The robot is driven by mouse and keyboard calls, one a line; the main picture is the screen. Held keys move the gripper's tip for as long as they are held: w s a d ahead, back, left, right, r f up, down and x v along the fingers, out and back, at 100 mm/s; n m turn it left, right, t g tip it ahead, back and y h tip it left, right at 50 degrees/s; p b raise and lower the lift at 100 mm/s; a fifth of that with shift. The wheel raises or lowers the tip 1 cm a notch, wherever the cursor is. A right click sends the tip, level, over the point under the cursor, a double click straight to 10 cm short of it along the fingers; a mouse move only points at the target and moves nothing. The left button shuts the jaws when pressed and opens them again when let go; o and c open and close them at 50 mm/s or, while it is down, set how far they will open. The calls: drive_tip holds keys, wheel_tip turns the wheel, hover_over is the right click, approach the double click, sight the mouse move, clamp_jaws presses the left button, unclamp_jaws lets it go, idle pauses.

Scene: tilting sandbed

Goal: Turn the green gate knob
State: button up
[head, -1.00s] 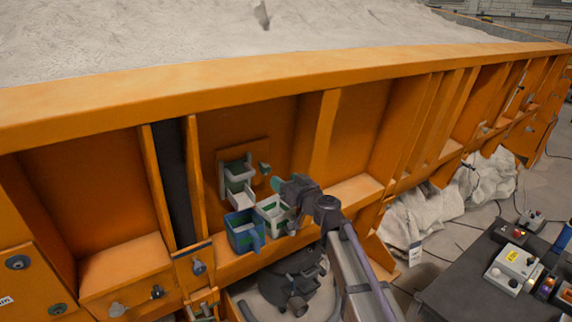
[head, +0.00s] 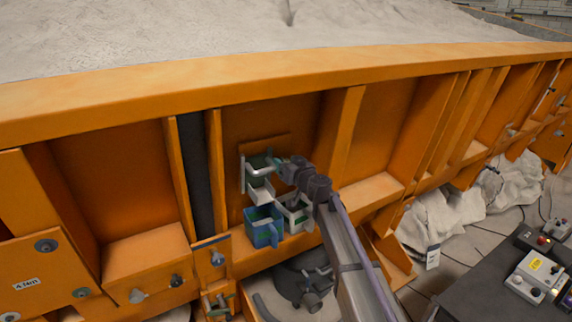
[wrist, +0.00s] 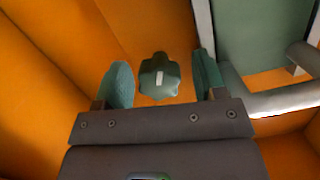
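The green gate knob (wrist: 159,77) is lobed, with a white mark on its face, and shows in the wrist view. My gripper (wrist: 162,82) is open, with one green-padded finger on each side of the knob and orange showing between pads and knob. In the head view my gripper (head: 281,165) is at the right side of the gate on the orange panel; I cannot clearly tell the knob from the fingertips there. The gate's green plate (wrist: 252,40) and grey handle (wrist: 280,102) lie just right of the right finger.
Below the gate are a white spout (head: 259,190), a blue bin (head: 263,229) and a white bin (head: 295,212). An orange rib (head: 340,130) stands to the right of my gripper. A dark table (head: 500,290) with control boxes is at lower right.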

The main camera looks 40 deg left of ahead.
drive_tip(key=c, duration=0.9)
